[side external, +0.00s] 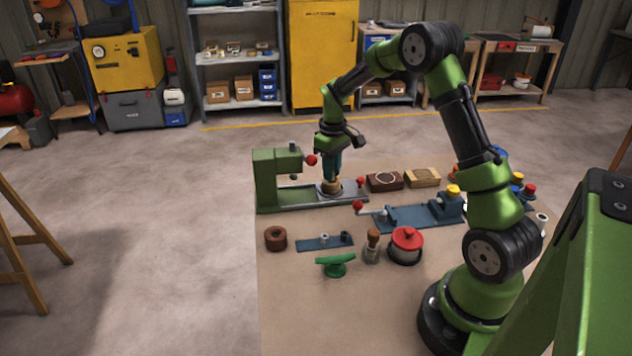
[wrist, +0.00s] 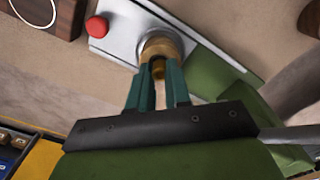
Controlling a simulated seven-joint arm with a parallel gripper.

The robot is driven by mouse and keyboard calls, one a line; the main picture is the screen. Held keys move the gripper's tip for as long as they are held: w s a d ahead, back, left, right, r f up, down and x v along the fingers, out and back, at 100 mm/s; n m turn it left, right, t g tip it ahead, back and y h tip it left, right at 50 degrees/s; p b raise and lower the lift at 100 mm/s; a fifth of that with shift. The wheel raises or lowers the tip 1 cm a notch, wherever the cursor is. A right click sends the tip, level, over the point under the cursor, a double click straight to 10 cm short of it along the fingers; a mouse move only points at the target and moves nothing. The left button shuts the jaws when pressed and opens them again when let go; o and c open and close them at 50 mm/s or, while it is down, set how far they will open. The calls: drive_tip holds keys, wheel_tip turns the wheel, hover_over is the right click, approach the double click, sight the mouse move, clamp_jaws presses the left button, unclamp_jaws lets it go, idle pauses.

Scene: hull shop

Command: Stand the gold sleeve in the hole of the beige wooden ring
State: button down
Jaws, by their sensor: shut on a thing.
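The beige wooden ring (side external: 331,187) sits in a round metal seat on the bed of a green press. In the wrist view the ring (wrist: 168,40) shows just beyond my fingertips. My gripper (side external: 331,175) points down right over the ring. In the wrist view my gripper (wrist: 160,75) is shut on the gold sleeve (wrist: 158,69), whose end shows between the teal fingers. The sleeve overlaps the ring's near side in that view. The ring's hole is mostly hidden, and I cannot tell whether the sleeve is inside it or just above.
The green press (side external: 265,180) stands left of my gripper, its head close by. A red knob (wrist: 96,27) is on the bed. A dark block (side external: 384,181), a light wood block (side external: 422,177) and a blue fixture (side external: 415,217) lie right. A brown ring (side external: 275,238) lies in front.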

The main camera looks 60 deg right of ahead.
drive_tip(key=shift+f, duration=0.35)
drive_tip(key=c, duration=1.4)
unclamp_jaws()
drive_tip(key=shift+o, duration=0.2)
wheel_tip(320, 180, up, 11)
